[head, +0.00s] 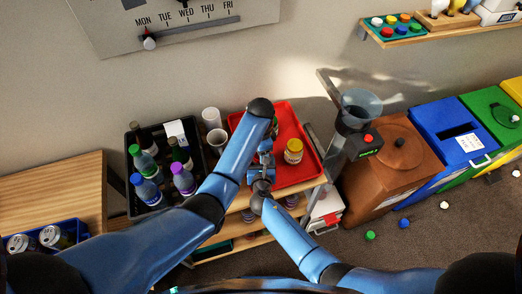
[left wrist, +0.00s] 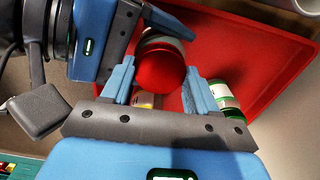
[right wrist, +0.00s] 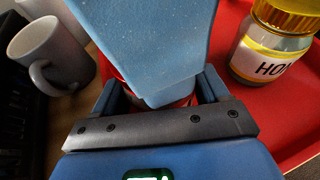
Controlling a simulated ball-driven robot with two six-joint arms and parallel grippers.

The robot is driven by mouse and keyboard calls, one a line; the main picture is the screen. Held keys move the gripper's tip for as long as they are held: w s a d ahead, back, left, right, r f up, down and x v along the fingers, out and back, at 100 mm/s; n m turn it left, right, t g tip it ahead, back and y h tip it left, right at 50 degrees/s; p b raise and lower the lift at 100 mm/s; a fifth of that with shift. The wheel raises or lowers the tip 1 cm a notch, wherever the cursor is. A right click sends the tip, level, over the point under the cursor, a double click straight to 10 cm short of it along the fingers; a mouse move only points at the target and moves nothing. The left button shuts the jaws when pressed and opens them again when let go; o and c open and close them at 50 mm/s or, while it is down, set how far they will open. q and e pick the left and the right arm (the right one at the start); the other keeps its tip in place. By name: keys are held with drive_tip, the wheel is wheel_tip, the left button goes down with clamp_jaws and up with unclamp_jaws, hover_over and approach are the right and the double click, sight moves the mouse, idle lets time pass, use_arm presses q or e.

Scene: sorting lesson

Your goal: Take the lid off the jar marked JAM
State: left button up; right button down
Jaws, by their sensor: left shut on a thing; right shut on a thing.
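A jar with a red lid (left wrist: 160,68) is between my two grippers. Its body (left wrist: 166,32) shows just behind the lid in the left wrist view, and its label cannot be read. My left gripper (left wrist: 158,88) is shut on the red lid, one finger on each side. My right gripper (right wrist: 163,92) is shut on the jar's body from the side. In the right wrist view my left gripper covers most of the jar. In the head view my left arm hides it. Whether lid and jar are apart cannot be told.
A honey jar (right wrist: 268,45) with a gold lid stands on the red tray (head: 309,172). A green-lidded jar (left wrist: 226,97) is close by. A white mug (right wrist: 55,58) and a black crate of bottles (head: 149,209) are left of the tray. A clear hopper (head: 362,105) stands right.

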use_arm(q)
drive_tip(key=o, duration=1)
drive_tip(key=shift+o, duration=0.8)
drive_tip(key=shift+s, duration=0.15)
drive_tip(key=shift+r, duration=0.1)
